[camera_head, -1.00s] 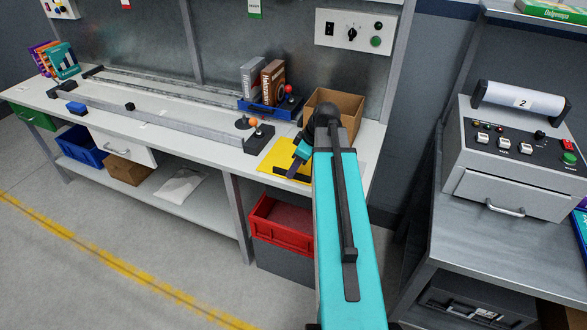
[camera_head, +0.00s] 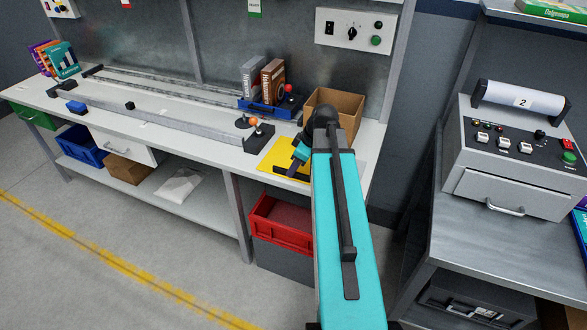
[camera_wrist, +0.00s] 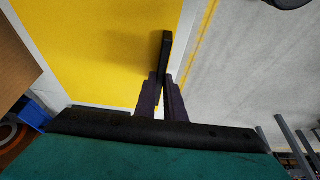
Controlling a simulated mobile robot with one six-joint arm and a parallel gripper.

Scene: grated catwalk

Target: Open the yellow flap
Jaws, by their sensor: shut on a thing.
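The yellow flap (camera_head: 277,153) lies at the front edge of the workbench and looks flat on its top. My arm hides its right part. Its dark bar handle (camera_head: 285,171) runs along its front side. My gripper (camera_wrist: 162,88) is at the front edge of the flap, and its two fingers are closed on the black handle bar (camera_wrist: 166,48). In the wrist view the yellow panel (camera_wrist: 95,50) fills the left. In the head view the fingertips are mostly hidden by my own wrist.
A cardboard box (camera_head: 345,104) stands just behind my wrist. A small orange-knobbed lever (camera_head: 256,124) is left of the flap, and a blue bin with books (camera_head: 262,105) is behind. A red crate (camera_head: 280,225) sits below. A grey machine (camera_head: 520,150) stands right.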

